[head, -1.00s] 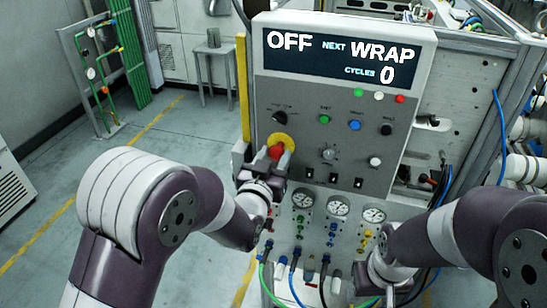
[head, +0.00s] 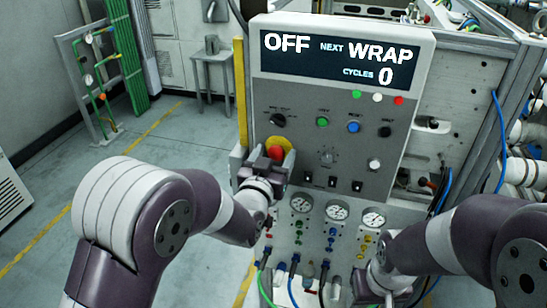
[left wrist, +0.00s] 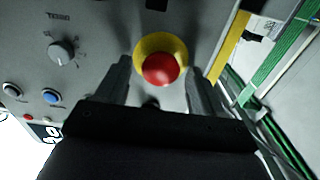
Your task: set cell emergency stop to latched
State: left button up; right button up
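The emergency stop is a red mushroom button (head: 276,153) on a yellow collar (head: 287,143), at the left side of the grey control panel. It also shows in the left wrist view as a red cap (left wrist: 160,69) on a yellow ring (left wrist: 178,47). My left gripper (head: 273,166) is just in front of and below the button. In the left wrist view its two dark fingers stand apart, one on each side of the button, with nothing held. I cannot tell whether they touch it. My right gripper (head: 367,284) is low at the right; its fingers are not clear.
The panel carries a dark display (head: 337,60) reading OFF, NEXT WRAP, CYCLES 0. A black selector knob (head: 278,120), green button (head: 322,121) and blue button (head: 354,125) sit nearby. Gauges (head: 337,211) and hoses are below. Open floor lies left.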

pick_arm(q)
jog(key=b+v, duration=0.3)
jog(key=v, duration=0.9)
jog(key=shift+s, duration=0.35)
jog(key=shift+a, duration=0.1)
jog(key=s+a+f+g+y, duration=0.1)
jog(key=s+a+f+g, duration=0.1)
jog(key=s+f+g, duration=0.45)
jog(key=s+a+f+g+y, duration=0.15)
jog(key=f+g, duration=0.25)
jog(key=f, duration=0.5)
jog(key=s+a+f+n+g+y, duration=0.2)
jog(key=s+a+g, duration=0.3)
jog(key=a, duration=0.5)
jog(key=shift+s+a+f+n, duration=0.3)
jog(key=shift+s+a+n, duration=0.1)
jog(key=shift+s+n, duration=0.15)
jog(key=shift+g+y, duration=0.25)
